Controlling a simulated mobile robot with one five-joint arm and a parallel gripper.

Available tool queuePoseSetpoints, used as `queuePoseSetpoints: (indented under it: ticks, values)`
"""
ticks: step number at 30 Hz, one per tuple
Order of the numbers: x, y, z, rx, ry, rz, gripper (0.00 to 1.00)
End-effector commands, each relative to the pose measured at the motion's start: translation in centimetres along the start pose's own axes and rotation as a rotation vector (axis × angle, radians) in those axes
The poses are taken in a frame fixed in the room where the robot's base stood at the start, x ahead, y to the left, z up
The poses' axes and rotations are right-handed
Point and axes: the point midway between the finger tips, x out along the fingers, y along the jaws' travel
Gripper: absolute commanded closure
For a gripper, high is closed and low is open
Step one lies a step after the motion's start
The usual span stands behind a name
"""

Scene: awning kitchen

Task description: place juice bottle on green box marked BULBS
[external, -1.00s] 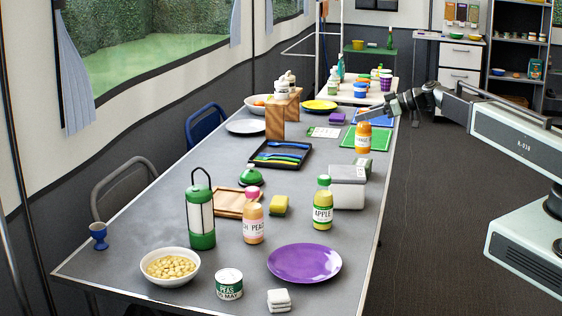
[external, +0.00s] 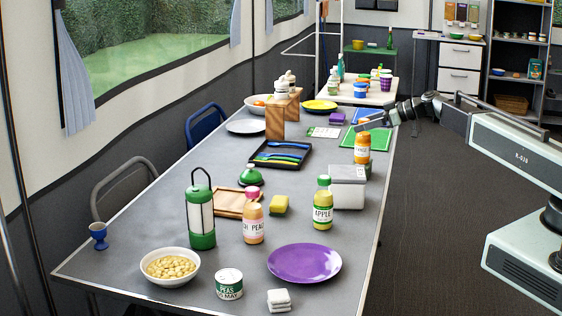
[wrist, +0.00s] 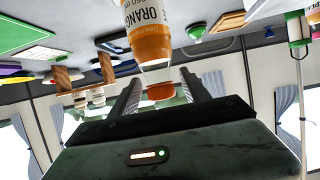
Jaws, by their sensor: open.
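The orange juice bottle (external: 362,148) is upright and appears to stand on the small green box (external: 368,169) at the table's right side. The box is partly hidden by the bottle and a grey box, and its marking is not readable. In the wrist view the bottle (wrist: 147,38) appears upside down with its ORANGE label showing. Its orange cap (wrist: 161,91) shows between my spread fingers. My gripper (external: 389,122) is open, just above and to the right of the bottle; the wrist view shows a gap beside both fingers (wrist: 161,92).
A grey box (external: 348,187) stands directly in front of the green box. An apple bottle (external: 323,205) and a peach bottle (external: 253,218) stand nearer. A green mat (external: 378,140) and a black tray (external: 262,160) lie nearby. The floor right of the table is clear.

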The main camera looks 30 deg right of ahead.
Motion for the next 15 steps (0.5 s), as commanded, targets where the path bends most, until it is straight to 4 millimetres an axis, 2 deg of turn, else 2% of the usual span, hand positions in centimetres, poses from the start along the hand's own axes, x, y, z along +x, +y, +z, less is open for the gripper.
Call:
queuePoseSetpoints:
  ticks: [9,15]
  values:
    - [-7.5,-0.1,-0.4,0.001,-0.001,0.004,0.46]
    - [-11.1,-0.1,-0.3,0.001,0.000,0.002,0.46]
